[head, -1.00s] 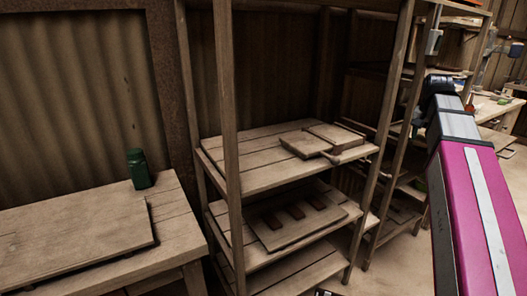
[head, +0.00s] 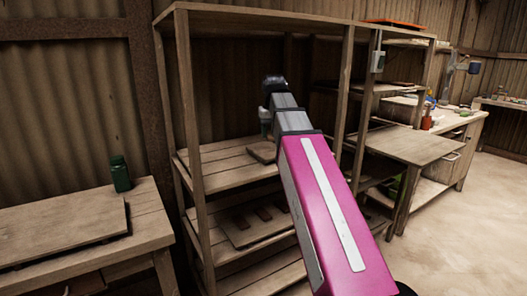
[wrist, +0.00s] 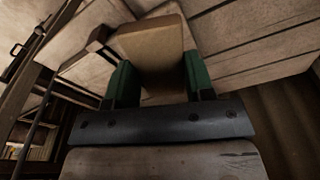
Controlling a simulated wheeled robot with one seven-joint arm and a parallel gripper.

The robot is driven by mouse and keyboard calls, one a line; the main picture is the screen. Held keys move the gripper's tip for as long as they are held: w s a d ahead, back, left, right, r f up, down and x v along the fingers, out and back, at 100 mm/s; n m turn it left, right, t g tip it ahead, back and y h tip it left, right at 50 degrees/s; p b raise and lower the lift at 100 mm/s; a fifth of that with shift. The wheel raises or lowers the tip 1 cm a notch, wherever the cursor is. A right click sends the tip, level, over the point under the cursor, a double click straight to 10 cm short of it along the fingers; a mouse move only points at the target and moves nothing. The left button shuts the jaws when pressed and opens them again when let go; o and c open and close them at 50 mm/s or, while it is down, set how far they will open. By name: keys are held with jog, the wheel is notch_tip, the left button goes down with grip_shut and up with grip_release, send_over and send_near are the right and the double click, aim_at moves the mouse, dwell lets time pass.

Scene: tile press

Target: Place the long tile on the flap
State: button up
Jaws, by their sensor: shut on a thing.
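My gripper (wrist: 153,82) has green fingers shut on the sides of a tan block (wrist: 152,42), which looks like the long tile. The block sticks out past the fingertips, above pale wooden boards. In the head view my gripper (head: 265,128) is small and partly hidden by my arm, over the upper shelf. A flat wooden plate (head: 260,153) lies on that shelf beside it; my arm covers the rest. I cannot tell which part is the flap. A brown bar (wrist: 92,48) lies left of the block in the wrist view. No contact under the block can be made out.
The wooden rack's posts (head: 195,150) frame the shelf. A board (head: 245,228) with dark tiles lies on the shelf below.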

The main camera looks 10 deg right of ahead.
jog(key=s+a+r+n, duration=0.1)
jog(key=a+r+n, duration=0.2)
jog(key=n, duration=0.1)
send_over(271, 148)
jog(key=shift+y, duration=0.3)
jog(key=f, duration=0.6)
jog(key=shift+s+a+f, duration=0.1)
jog(key=shift+s+f, duration=0.2)
jog(key=shift+s, duration=0.1)
jog(key=shift+f, duration=2.05)
jog(key=shift+f, duration=0.15)
jog(key=o, duration=1)
jog(key=r, duration=0.4)
jog(key=s+r, duration=0.1)
jog(key=r, duration=0.7)
jog(key=shift+s+d+r, duration=0.15)
jog(key=shift+d, duration=0.2)
